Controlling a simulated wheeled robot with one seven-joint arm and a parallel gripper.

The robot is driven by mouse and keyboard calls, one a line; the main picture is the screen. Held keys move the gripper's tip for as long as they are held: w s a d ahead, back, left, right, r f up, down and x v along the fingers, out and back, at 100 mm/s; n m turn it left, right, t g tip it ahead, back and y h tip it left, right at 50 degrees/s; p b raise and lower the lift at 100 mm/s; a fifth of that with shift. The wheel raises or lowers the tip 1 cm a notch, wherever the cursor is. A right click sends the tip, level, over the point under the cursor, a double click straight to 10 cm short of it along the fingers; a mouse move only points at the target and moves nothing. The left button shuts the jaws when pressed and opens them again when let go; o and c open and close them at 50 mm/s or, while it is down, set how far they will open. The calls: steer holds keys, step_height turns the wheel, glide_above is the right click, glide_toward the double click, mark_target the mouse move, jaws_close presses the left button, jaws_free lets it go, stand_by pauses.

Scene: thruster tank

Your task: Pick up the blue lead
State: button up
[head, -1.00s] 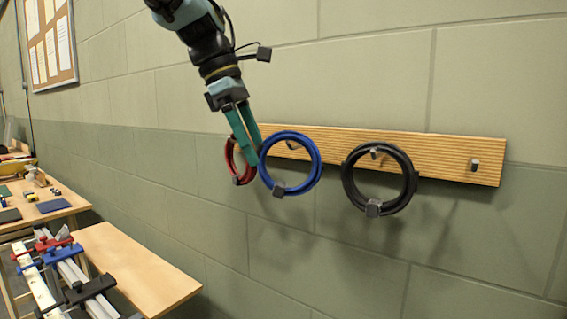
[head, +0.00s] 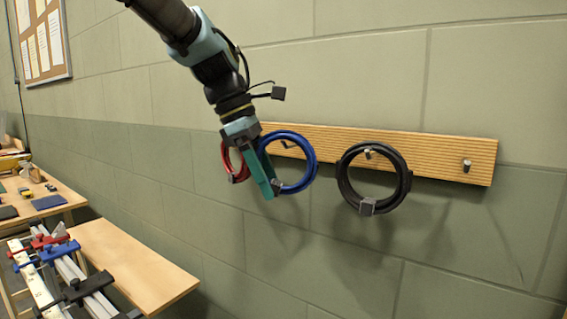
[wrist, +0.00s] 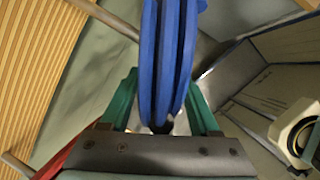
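The blue lead (head: 308,148) is a coiled ring hanging from a peg on the wooden rail, between the red lead (head: 225,160) and the black lead (head: 344,184). My gripper (head: 271,192) is at the left side of the blue ring, pointing down, with a teal finger overlapping it. In the wrist view the blue lead (wrist: 163,50) runs between the two teal fingers of my gripper (wrist: 162,85). The fingers stand apart on either side of it, and the gripper looks open. Contact at the fingertips is partly hidden by the coil.
The wooden rail (head: 430,158) is fixed to a block wall and has a bare peg (head: 466,166) at its right end. The red lead hangs close on the left of my gripper. A bench (head: 140,270) with clamps stands at lower left. Below the leads is bare wall.

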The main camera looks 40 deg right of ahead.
jaws_close()
steer(key=shift+r, duration=0.15)
stand_by(0.5)
